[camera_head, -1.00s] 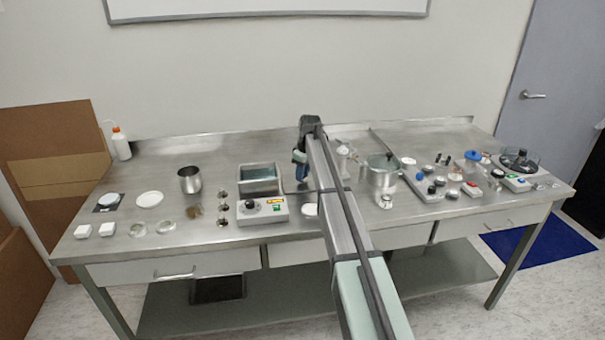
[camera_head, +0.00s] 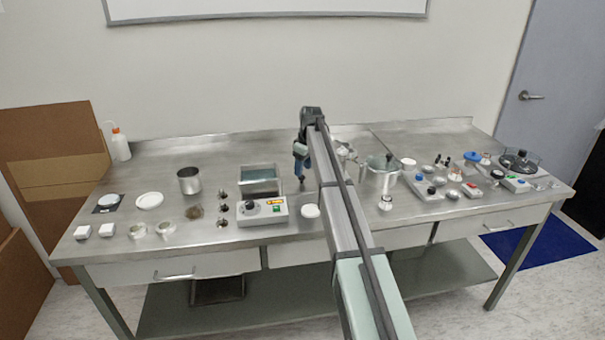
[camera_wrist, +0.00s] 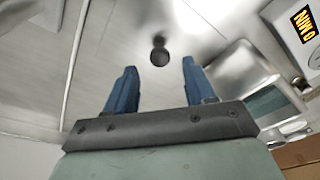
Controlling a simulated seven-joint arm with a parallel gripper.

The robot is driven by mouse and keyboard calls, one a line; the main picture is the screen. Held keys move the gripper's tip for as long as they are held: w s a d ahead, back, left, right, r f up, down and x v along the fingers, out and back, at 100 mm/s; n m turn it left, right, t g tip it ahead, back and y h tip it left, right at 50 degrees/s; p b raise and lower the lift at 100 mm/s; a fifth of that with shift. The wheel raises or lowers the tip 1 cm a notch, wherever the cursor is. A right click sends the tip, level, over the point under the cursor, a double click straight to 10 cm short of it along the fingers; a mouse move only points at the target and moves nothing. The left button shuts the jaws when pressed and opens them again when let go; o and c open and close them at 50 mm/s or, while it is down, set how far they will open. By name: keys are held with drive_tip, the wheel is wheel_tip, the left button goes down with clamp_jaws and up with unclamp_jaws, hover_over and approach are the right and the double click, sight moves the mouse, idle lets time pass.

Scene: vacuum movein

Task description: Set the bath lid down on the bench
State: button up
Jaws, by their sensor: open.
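The bath lid shows in the wrist view as a flat metal surface with a round black knob (camera_wrist: 159,52); its edges are hard to make out against the bench. My gripper (camera_wrist: 157,72) is open, with its two blue fingers apart and the knob beyond the tips in the gap between them. Nothing is held. In the head view my gripper (camera_head: 301,168) is just right of the water bath, and my arm hides what lies behind it. The bath (camera_head: 260,180) is uncovered, with water showing. The steel bench (camera_head: 345,133) carries everything.
The bath's control box (camera_head: 262,211) stands in front of it. A metal beaker (camera_head: 190,180) is to the left. A large vessel (camera_head: 376,176) and several small items crowd the right. Bare bench shows behind the bath and along the back.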

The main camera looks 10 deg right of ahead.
wheel_tip(320, 180, up, 8)
drive_tip(key=s, duration=0.1)
drive_tip(key=shift+d+r, duration=0.25)
drive_tip(key=shift+d, duration=0.2)
